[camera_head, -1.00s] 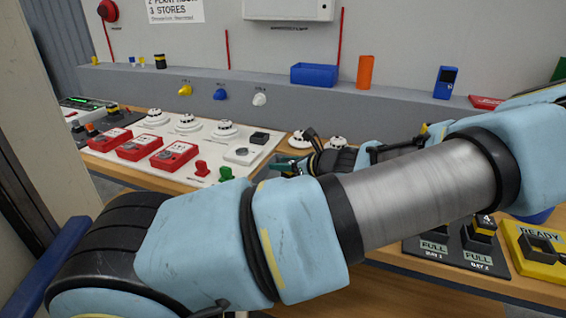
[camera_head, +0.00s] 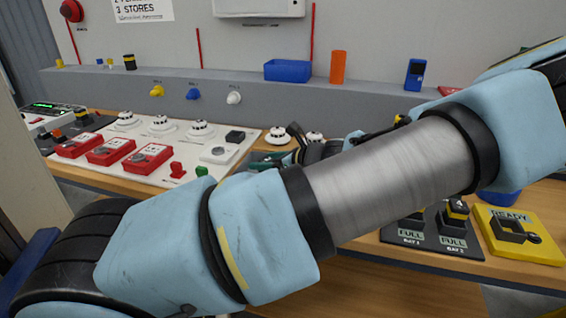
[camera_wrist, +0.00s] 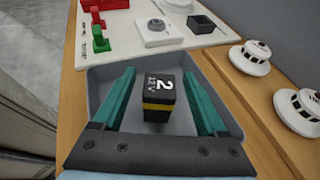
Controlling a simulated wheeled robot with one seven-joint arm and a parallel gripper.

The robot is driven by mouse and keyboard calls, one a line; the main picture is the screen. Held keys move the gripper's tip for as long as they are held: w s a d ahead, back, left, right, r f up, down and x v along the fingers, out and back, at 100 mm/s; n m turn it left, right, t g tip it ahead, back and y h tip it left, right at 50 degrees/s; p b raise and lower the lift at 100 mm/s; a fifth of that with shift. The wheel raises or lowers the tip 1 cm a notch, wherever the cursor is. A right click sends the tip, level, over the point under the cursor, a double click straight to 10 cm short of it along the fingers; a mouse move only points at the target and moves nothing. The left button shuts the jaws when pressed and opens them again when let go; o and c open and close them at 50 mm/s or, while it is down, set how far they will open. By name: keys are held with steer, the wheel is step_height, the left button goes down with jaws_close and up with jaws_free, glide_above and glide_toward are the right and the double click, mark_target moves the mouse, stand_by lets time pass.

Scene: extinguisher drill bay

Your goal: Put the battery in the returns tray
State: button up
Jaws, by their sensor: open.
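A black battery (camera_wrist: 159,97) with a white "2", "12 V" and a yellow band stands in a shallow grey tray (camera_wrist: 98,75) in the wrist view. No label shows on this tray, so I cannot tell if it is the returns tray. My gripper (camera_wrist: 159,74) is open, with its teal fingers on either side of the battery and gaps showing on both sides. In the head view my arm mostly hides the gripper and this tray. Another yellow-banded battery (camera_head: 457,209) stands in a bay marked FULL at the right.
A white board with red call points (camera_head: 110,151), white detectors and red and green pieces lies beside the grey tray. White detectors (camera_wrist: 250,58) stand on the wood at its other side. A yellow READY stand (camera_head: 520,232) is at the right. A blue bin (camera_head: 287,70) sits on the back ledge.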

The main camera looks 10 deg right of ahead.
steer(key=b+v, duration=0.1)
steer(key=v, duration=0.8)
steer(key=shift+b, duration=0.35)
steer(key=shift+s+d, duration=0.1)
steer(key=shift+s, duration=0.1)
